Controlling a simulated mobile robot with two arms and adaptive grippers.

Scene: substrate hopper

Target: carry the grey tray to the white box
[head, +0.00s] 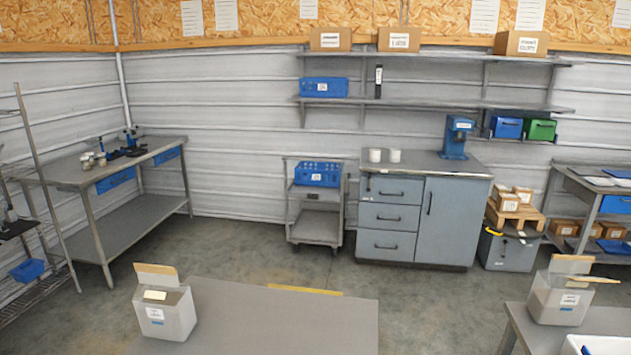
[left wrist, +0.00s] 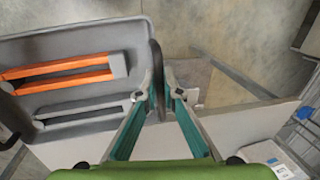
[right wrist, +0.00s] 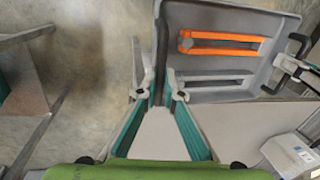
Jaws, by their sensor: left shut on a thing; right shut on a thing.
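The grey tray (left wrist: 75,27) is shallow with rounded corners and holds an orange slotted part and a grey slotted part. It also shows in the right wrist view (right wrist: 200,14), and it is out of the head view. Two whitish boxes with raised flaps show in the head view: one on the near table (head: 172,317), one on the right table (head: 556,300). A white container (head: 602,346) is cut off at the bottom right.
The near grey table (head: 290,320) lies in front, and another table (head: 520,322) stands to its right with a floor gap between. A blue-topped cart (head: 317,229) and a grey cabinet (head: 415,215) stand at the back wall. Open floor lies between them and the near table.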

